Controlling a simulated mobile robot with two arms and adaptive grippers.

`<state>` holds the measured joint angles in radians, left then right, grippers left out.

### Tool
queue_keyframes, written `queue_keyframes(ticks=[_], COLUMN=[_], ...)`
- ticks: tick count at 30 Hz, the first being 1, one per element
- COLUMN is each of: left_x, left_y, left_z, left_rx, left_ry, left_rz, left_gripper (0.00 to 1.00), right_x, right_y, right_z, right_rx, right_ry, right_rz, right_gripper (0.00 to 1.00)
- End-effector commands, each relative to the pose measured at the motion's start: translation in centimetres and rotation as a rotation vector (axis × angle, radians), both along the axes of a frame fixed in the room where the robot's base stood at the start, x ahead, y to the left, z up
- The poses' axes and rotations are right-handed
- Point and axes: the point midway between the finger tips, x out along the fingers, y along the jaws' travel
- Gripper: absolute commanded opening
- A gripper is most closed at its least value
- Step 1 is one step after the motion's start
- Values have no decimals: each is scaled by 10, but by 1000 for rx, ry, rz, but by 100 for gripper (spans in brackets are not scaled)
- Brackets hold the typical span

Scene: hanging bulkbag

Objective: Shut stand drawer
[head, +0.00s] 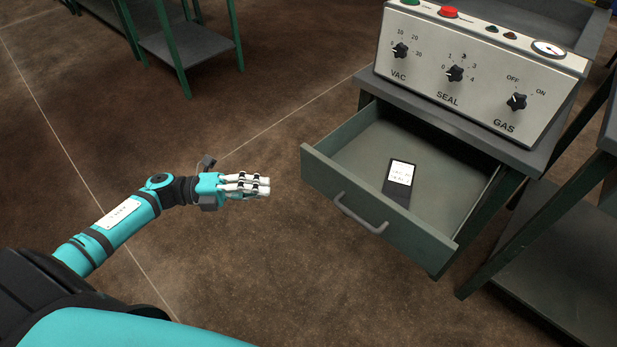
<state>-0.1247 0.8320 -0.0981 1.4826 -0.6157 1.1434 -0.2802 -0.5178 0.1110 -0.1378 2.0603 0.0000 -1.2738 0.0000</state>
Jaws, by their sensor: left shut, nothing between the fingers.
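The stand drawer (375,223) is a grey-green drawer pulled well out from under the stand's top (452,128). A grey bar handle (361,213) is on its front panel. A small dark device with a white label (399,183) lies inside the drawer. My left gripper (268,186) is shut and empty, to the left of the drawer front and apart from it. Its fingers point right toward the drawer. My right gripper is not in view.
A control box (474,80) with VAC, SEAL and GAS knobs sits on the stand. A dark shelf unit (571,245) stands close on the right. A green-legged table (185,45) is at the back left. The brown floor (230,265) around my left arm is clear.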

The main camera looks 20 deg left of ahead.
Motion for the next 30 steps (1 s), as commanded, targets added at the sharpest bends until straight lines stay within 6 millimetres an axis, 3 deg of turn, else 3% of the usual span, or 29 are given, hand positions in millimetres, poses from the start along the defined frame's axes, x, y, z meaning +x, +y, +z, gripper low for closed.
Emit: queue_keyframes(ticks=[5,17,24,30], left_x=[6,42,73,79], left_y=[-18,-92,-102,-104], left_z=[3,3,1,1], left_rx=[1,-3,0,0], left_ry=[-7,-6,-4,-2], left_rz=[-11,-7,-4,-5], left_gripper=[0,0,0,0], right_x=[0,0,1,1], right_y=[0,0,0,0], right_z=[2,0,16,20], right_rx=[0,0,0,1], right_ry=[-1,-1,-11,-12], right_rz=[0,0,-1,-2], right_gripper=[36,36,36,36])
